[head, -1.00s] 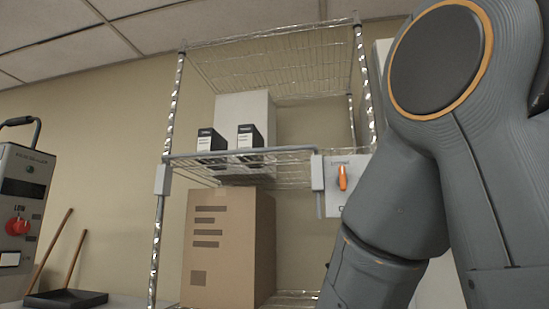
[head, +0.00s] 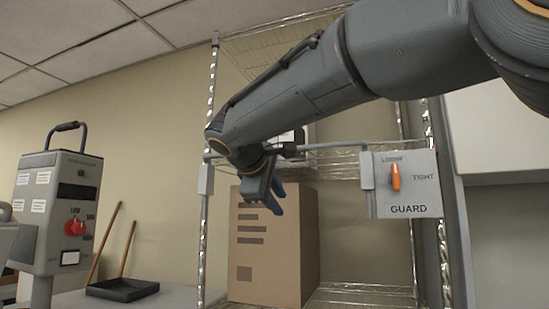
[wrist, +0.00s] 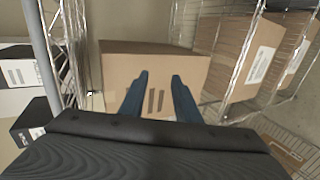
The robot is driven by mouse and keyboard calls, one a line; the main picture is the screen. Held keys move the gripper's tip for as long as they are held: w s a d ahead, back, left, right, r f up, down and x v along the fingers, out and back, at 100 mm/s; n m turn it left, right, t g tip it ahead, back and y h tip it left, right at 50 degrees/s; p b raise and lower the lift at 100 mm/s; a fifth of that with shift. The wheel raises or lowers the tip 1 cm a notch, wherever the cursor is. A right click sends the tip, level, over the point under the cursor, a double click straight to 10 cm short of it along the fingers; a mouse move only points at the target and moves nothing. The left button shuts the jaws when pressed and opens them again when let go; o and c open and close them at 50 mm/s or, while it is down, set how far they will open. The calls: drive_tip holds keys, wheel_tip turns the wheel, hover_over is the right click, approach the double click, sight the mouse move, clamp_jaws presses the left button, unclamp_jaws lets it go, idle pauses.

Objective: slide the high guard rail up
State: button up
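The guard rail (head: 335,145) is a grey horizontal bar across the front of the wire shelf, with a grey bracket at each post. A grey bar at the left of the wrist view (wrist: 42,50) appears to be the same rail. The GUARD plate (head: 424,185) at its right end carries an upright orange lever (head: 395,177), its tip near the LOOSE label. My gripper (head: 276,208) hangs just below rail height, in front of the shelf. Its blue fingers (wrist: 159,77) are apart with nothing between them.
A cardboard box (head: 308,245) stands on the lower shelf behind my gripper. Boxed goods on the rail's shelf are mostly hidden by my arm.

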drive_tip(key=s+a+r+t, duration=0.1)
drive_tip(key=a+r, duration=0.1)
drive_tip(key=r, duration=0.6)
drive_tip(key=s+a+r+t, duration=0.1)
drive_tip(key=s+r+t, duration=0.1)
drive_tip(key=r, duration=0.5)
drive_tip(key=shift+h, duration=0.4)
drive_tip(key=shift+p+x, duration=1.55)
drive_tip(key=shift+x, duration=2.4)
clamp_jaws()
